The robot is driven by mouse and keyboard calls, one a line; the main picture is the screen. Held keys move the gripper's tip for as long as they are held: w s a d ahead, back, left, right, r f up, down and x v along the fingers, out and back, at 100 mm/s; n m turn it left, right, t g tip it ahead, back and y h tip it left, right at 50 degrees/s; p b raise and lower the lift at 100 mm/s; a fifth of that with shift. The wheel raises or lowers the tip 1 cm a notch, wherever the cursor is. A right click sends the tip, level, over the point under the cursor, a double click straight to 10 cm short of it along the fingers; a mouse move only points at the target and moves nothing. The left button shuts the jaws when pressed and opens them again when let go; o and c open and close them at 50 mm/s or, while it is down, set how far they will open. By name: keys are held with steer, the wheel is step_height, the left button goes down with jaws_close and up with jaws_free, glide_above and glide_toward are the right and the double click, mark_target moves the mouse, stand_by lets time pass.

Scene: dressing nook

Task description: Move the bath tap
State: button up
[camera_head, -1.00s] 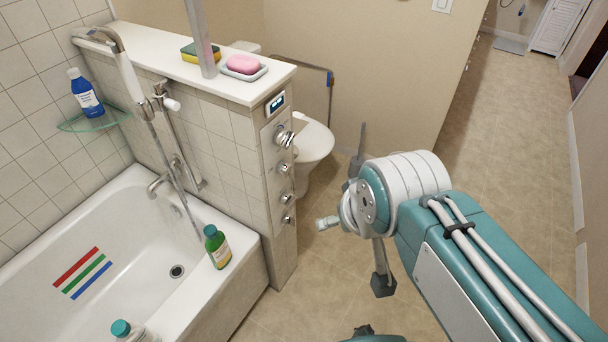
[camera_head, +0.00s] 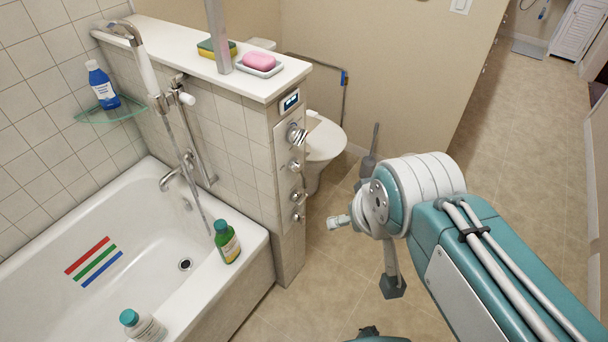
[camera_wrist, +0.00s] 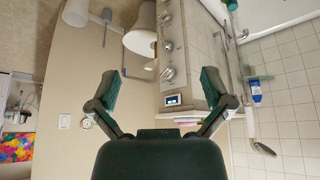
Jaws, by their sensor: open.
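The bath tap (camera_head: 172,180) is a chrome spout low on the tiled half wall above the white bathtub (camera_head: 40,258), at the left in the head view. A column of chrome knobs (camera_head: 297,165) is on the end face of that wall, below a small display. The knobs also show in the wrist view (camera_wrist: 168,47), near the middle top. My gripper (camera_wrist: 160,75) is open and empty in the wrist view, its two dark green fingers spread, with the knobs and display seen between them. It touches nothing that I can see. Its fingers are not clear in the head view.
A green bottle (camera_head: 227,242) and a white bottle (camera_head: 143,326) stand on the tub's rim. Pink soap (camera_head: 259,61) and a sponge (camera_head: 216,47) lie on the wall's top. A toilet (camera_head: 323,145) is behind the wall. Floor at the right is clear.

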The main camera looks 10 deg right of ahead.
mark_target(304, 180)
steer(key=shift+w, duration=0.1)
steer(key=c, duration=0.6)
steer(key=w+f+t, duration=0.1)
steer(key=w, duration=0.4)
steer(key=w+d+f+t, duration=0.1)
steer(key=w+f, duration=0.1)
steer(key=w, duration=0.3)
steer(key=w+d+f+t, duration=0.1)
steer(key=w, duration=0.4)
steer(key=shift+w+f+n+h, duration=0.25)
steer(key=shift+w+n+h, duration=0.05)
steer(key=shift+c, duration=0.2)
steer(key=w+f+n+t, duration=0.1)
steer(key=w+f+t, duration=0.2)
steer(key=w+f, duration=0.65)
step_height(304, 180, down, 17)
steer(key=w+t+y, duration=0.2)
steer(key=t+y, duration=0.2)
steer(key=t, duration=0.2)
steer(key=shift+n+h, duration=0.3)
steer(key=shift+n, duration=0.1)
steer(key=w, duration=0.3)
steer(key=w+a, duration=0.1)
steer(key=w, duration=0.2)
steer(key=w+a, duration=0.1)
steer(key=w, duration=0.3)
steer(key=shift+w+f, duration=0.1)
jaws_close()
